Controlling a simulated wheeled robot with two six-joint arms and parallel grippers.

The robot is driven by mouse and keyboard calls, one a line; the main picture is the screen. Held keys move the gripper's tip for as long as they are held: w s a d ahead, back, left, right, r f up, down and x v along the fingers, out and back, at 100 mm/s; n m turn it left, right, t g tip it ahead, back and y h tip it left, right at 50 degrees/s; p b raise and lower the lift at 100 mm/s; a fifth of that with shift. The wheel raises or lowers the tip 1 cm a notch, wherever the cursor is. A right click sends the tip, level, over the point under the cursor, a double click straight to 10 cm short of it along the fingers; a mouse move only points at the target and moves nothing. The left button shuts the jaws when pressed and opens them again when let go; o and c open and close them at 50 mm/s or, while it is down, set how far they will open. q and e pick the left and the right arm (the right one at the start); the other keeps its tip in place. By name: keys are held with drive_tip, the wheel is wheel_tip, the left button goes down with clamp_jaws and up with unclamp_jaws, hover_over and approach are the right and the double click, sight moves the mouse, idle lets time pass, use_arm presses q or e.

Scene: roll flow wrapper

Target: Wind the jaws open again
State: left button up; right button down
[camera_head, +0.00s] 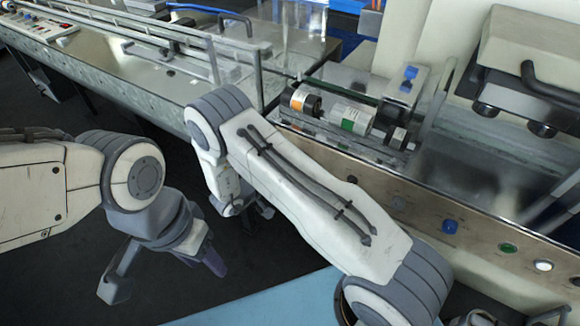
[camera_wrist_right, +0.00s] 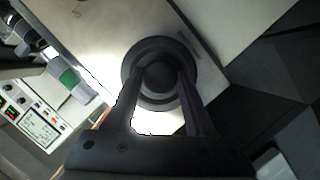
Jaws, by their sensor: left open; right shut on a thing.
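In the right wrist view, a dark round knob or handwheel (camera_wrist_right: 158,46) with a stepped rim stands out from a pale panel. My right gripper (camera_wrist_right: 160,88) has its two fingers against the knob's hub, one on each side, and is shut on it. My left gripper (camera_head: 160,275) is open and empty, low over the dark floor at the left. The jaws that the knob moves cannot be made out.
A rack of rolls (camera_head: 350,118) sits on the machine behind my right arm. Below it, a front panel carries a blue knob (camera_head: 450,226) and a green button (camera_head: 507,248). A railed conveyor (camera_head: 150,85) runs at upper left. A display panel (camera_wrist_right: 38,125) shows in the wrist view.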

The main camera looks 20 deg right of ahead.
idle(0.4)
drive_tip(key=shift+c, duration=1.3)
unclamp_jaws()
drive_tip(key=v, duration=1)
drive_tip(key=shift+a, duration=0.3)
